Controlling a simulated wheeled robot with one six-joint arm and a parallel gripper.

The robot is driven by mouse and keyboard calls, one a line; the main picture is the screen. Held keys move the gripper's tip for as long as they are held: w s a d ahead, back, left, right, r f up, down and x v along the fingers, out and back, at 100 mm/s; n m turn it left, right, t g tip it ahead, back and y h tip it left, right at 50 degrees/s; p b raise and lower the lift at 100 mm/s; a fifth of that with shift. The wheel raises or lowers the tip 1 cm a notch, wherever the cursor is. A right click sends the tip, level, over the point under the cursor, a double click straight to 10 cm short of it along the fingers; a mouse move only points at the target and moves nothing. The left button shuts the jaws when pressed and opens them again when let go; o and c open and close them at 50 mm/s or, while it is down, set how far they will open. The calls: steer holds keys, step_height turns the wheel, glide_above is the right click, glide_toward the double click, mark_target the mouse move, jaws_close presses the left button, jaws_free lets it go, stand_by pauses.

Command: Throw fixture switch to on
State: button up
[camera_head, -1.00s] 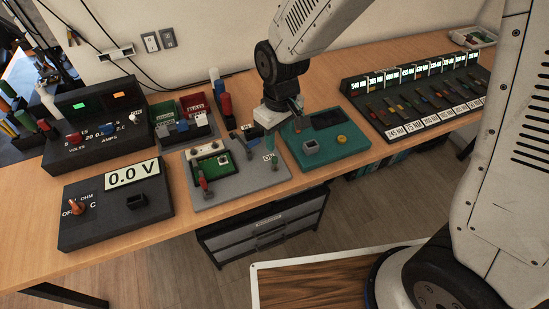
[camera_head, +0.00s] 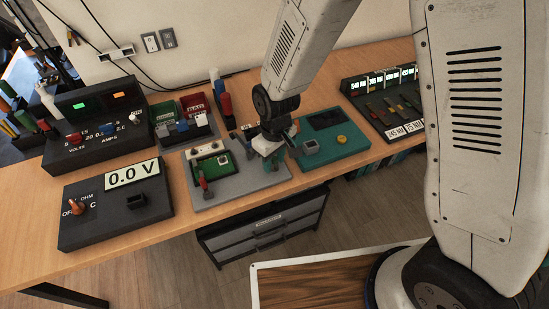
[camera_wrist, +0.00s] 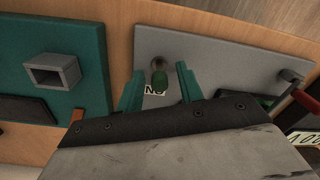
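The fixture is a grey plate (camera_head: 236,191) on the bench, with a green board (camera_head: 218,171) on it. In the head view my gripper (camera_head: 275,160) is low over the plate's right end and hides most of the switch.
A teal station (camera_head: 345,152) with a grey socket stands right of the plate. A meter box (camera_head: 115,205) reading 0.0 V and a power supply (camera_head: 98,130) stand left. A red-handled clamp (camera_head: 203,183) rises from the plate's left side.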

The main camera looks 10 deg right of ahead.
jaws_close()
steer(key=shift+w+g+h, duration=0.3)
steer(key=shift+g, duration=0.5)
jaws_free()
step_height(320, 180, up, 8)
steer(key=w, duration=0.1)
steer(key=shift+f, duration=0.15)
steer(key=shift+w+a, duration=0.1)
stand_by(0.3)
